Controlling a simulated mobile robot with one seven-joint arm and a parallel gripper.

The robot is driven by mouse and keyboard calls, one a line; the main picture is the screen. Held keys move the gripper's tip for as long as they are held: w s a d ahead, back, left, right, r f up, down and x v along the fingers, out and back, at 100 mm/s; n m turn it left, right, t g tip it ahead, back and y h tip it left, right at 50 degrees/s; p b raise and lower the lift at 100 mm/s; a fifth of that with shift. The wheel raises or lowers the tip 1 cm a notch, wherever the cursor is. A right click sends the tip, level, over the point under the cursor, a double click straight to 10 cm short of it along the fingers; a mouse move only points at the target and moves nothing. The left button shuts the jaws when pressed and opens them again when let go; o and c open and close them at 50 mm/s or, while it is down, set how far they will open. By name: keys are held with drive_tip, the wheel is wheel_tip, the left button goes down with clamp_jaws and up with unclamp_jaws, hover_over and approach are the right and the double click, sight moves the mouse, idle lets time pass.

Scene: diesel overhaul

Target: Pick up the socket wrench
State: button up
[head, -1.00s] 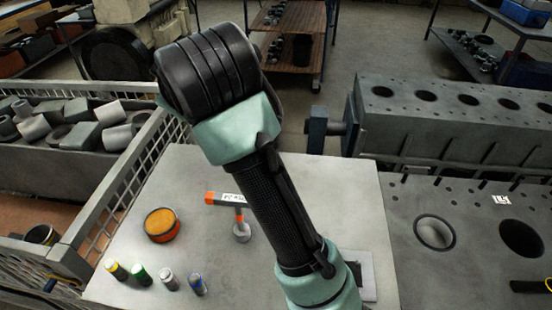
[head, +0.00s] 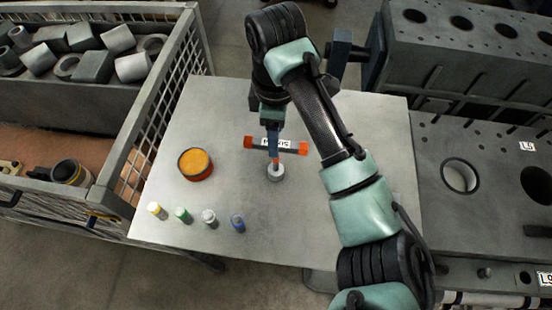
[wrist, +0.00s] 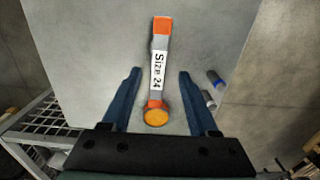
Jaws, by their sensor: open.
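The socket wrench (head: 289,146) has a dark bar with orange ends and a white label. In the wrist view the label on the wrench (wrist: 158,60) reads "Size 24". A grey round socket (head: 276,173) shows just in front of the bar in the head view. My gripper (head: 273,146) is open and points down at the wrench. In the wrist view the two blue fingers of my gripper (wrist: 160,72) lie on either side of the bar, with gaps to both. The near finger hides part of the wrench in the head view. The exact height above it is unclear.
An orange-topped tin (head: 196,163) stands left of the wrench on the grey table (head: 215,110). Several small capped cylinders, including a blue one (head: 238,223), stand along the front. A mesh crate (head: 165,100) borders the left. An engine block (head: 470,50) stands at the right.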

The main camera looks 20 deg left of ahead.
sight(276, 161)
drive_tip(key=shift+w+f+p, duration=0.15)
drive_tip(key=shift+f+p, duration=0.85)
drive_tip(key=shift+f, duration=1.7)
clamp_jaws()
drive_tip(key=shift+r, duration=0.1)
